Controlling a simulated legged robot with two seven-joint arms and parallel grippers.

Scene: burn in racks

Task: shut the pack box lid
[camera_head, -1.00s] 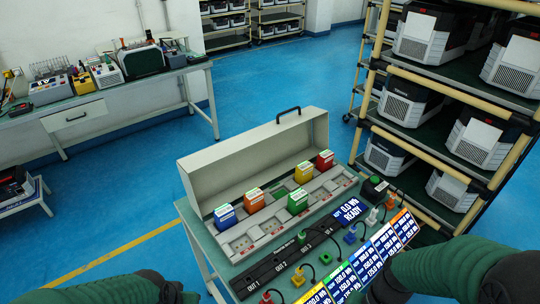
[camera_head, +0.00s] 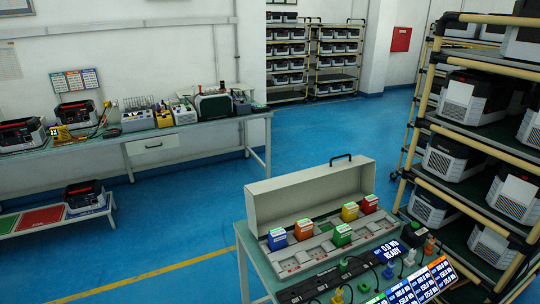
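The pack box stands on a bench at the lower right, its pale grey lid (camera_head: 312,194) raised open along the back. A black handle (camera_head: 341,157) sits on the lid's top edge. In front of the lid, the tray (camera_head: 291,264) holds a blue pack (camera_head: 277,239), an orange pack (camera_head: 304,229), a yellow pack (camera_head: 350,211), a red pack (camera_head: 370,204) and a green pack (camera_head: 342,236). Several other slots look empty. Neither of my grippers shows in the view.
A panel with a display reading READY (camera_head: 390,251) and several labelled screens lies in front of the box. A rack of units (camera_head: 470,160) stands close on the right. A workbench (camera_head: 160,134) is at the back left. The blue floor (camera_head: 190,205) left of the box is clear.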

